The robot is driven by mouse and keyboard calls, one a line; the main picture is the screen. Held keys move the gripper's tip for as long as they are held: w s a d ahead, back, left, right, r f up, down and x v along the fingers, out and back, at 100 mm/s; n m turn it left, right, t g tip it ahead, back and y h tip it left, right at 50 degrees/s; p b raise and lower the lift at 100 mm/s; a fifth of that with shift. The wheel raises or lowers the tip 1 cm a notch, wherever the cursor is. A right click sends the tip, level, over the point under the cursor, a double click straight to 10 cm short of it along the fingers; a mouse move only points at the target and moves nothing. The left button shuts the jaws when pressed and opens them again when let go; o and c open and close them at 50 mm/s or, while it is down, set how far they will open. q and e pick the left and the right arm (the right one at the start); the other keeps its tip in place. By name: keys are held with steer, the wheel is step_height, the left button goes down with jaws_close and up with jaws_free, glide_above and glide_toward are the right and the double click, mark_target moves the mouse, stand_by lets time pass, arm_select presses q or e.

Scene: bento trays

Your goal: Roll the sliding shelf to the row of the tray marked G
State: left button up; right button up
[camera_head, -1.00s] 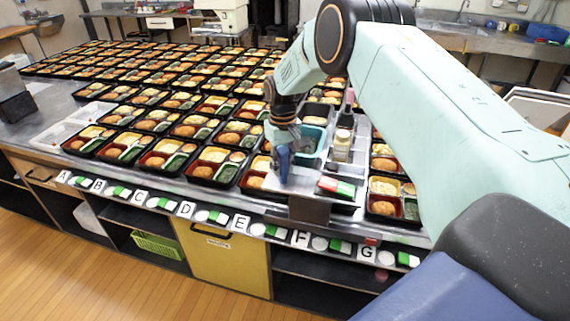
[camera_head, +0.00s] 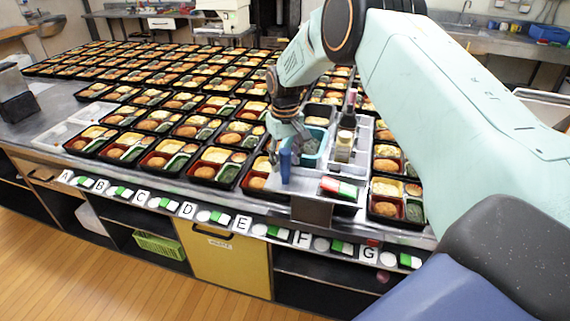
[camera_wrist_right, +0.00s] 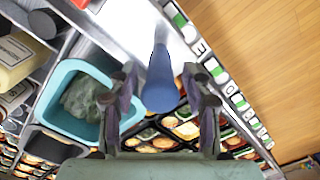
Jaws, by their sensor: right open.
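The grey metal sliding shelf (camera_head: 312,209) stands at the front of the tray rows, near the F label (camera_head: 302,240). An upright blue handle (camera_head: 285,165) rises at its left front. The G label (camera_head: 368,253) is to the right, with the G-row tray (camera_head: 398,213) behind it, right of the shelf. My right gripper (camera_head: 292,143) is over the handle, pointing down. In the wrist view, the open fingers (camera_wrist_right: 165,100) are on either side of the blue handle (camera_wrist_right: 160,78), with gaps visible. My left gripper is out of view.
The shelf carries a teal container (camera_head: 312,150), bottles (camera_head: 344,145) and a red, white and green packet (camera_head: 339,188). Filled bento trays (camera_head: 190,128) cover the counter left of and behind it. Labels and green-white markers line the front edge.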

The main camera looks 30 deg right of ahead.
step_height(320, 180, up, 10)
steer(key=shift+r, duration=0.1)
steer(key=shift+a, duration=0.1)
steer(key=shift+s+f, duration=0.15)
steer(key=shift+f, duration=0.05)
stand_by(0.5)
